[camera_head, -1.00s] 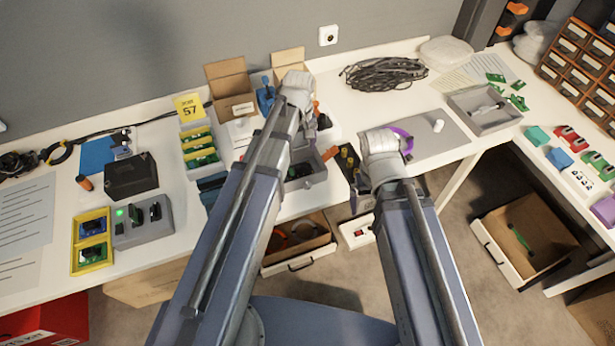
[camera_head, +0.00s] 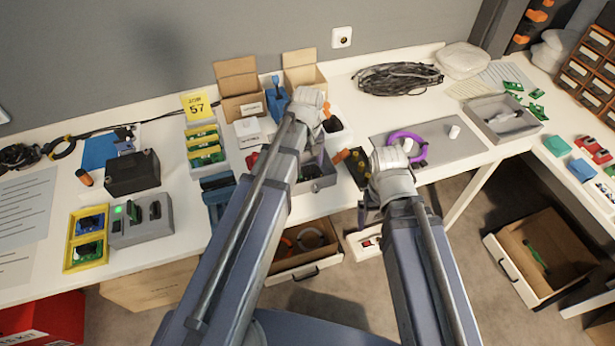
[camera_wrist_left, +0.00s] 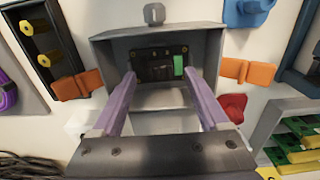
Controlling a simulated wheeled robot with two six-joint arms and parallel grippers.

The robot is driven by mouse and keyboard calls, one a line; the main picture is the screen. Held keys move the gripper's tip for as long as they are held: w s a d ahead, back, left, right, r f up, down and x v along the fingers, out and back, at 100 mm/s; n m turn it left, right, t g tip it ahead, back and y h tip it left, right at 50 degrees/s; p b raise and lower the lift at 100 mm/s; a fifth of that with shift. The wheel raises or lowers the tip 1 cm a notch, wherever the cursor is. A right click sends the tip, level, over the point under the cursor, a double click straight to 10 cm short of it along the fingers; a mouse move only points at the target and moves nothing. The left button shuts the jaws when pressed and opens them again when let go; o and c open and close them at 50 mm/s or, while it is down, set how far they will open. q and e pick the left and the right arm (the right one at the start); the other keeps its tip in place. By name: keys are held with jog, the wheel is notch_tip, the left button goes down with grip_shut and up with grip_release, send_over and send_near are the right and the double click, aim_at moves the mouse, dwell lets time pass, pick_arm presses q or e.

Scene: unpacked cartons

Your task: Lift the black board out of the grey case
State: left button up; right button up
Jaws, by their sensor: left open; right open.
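The grey case (camera_head: 322,183) stands on the bench, largely hidden by my left arm in the head view. In the left wrist view the grey case (camera_wrist_left: 207,50) is open. The black board (camera_wrist_left: 146,70), with a green strip at its right end, lies inside it. My left gripper (camera_wrist_left: 161,76) is open, its two purple-grey fingers spread over the case's opening and pointing at the board. Contact with the board cannot be made out. My right gripper (camera_head: 364,212) is right of the case near the bench front, its fingers mostly hidden by its wrist.
Orange clips (camera_wrist_left: 248,72) lie on both sides of the case. A black block with yellow standoffs (camera_head: 356,165) and a purple ring (camera_head: 418,142) are close to my right wrist. Open cardboard boxes (camera_head: 240,98) stand behind. The grey mat (camera_head: 455,150) has free room.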

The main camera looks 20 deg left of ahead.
pick_arm(q)
notch_tip(320, 180, down, 2)
jog(key=shift+f+b, duration=0.15)
jog(key=shift+b, duration=0.5)
grip_shut()
